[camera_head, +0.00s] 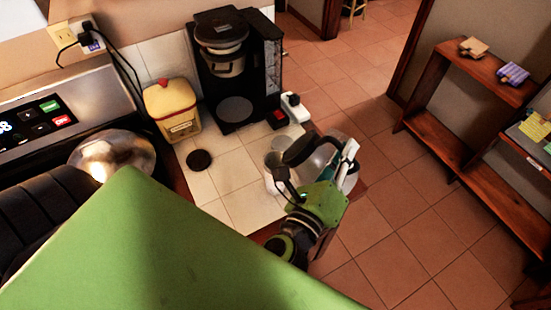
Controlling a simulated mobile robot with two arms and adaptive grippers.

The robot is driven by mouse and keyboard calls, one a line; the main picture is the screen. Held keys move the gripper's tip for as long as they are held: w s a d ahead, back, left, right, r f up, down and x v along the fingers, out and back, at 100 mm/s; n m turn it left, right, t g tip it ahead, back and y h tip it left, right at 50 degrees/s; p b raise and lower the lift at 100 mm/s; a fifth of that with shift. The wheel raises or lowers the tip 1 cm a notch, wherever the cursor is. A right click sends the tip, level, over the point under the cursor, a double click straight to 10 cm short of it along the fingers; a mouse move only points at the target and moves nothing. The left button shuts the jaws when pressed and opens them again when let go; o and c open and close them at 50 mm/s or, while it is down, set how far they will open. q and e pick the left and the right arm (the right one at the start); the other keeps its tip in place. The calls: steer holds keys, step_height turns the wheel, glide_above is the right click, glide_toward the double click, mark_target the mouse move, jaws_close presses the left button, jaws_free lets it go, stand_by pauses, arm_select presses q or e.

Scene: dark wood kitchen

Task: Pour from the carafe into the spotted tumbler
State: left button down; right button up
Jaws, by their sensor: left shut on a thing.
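My left gripper (298,184) is shut on the carafe (322,163), a clear glass vessel with a black handle and dark top. The carafe is at the right end of the tiled counter and looks tilted. A pale cup-like thing (273,160) stands just left of the carafe, partly hidden by the gripper and carafe; it may be the spotted tumbler, but I cannot make out spots. I cannot tell whether any liquid is flowing. My right gripper is not in view.
A black coffee maker (236,75) stands at the back of the counter (225,180). A yellow canister (173,108), a dark round disc (199,160) and a shiny metal pot (115,158) are to the left. Wooden shelves (450,90) stand across the tiled floor.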

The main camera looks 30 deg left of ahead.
mark_target(325, 142)
arm_select(q)
steer(key=shift+a+f+n+b, duration=0.4)
steer(key=shift+a+n+b, duration=0.3)
steer(key=shift+a+n, duration=0.1)
steer(key=shift+a+r+n+p, duration=0.3)
steer(key=shift+a+r+p, duration=0.15)
steer(key=shift+r, duration=0.1)
steer(key=shift+a+r+n, duration=0.15)
steer(key=shift+a+n, duration=0.05)
steer(key=shift+n, duration=0.1)
steer(key=shift+a+r+n+p, duration=0.25)
steer(key=shift+a+n+p, duration=0.05)
steer(key=shift+a+r, duration=0.1)
steer(key=shift+a, duration=0.1)
steer(key=shift+a, duration=0.2)
steer(key=shift+a+r, duration=0.1)
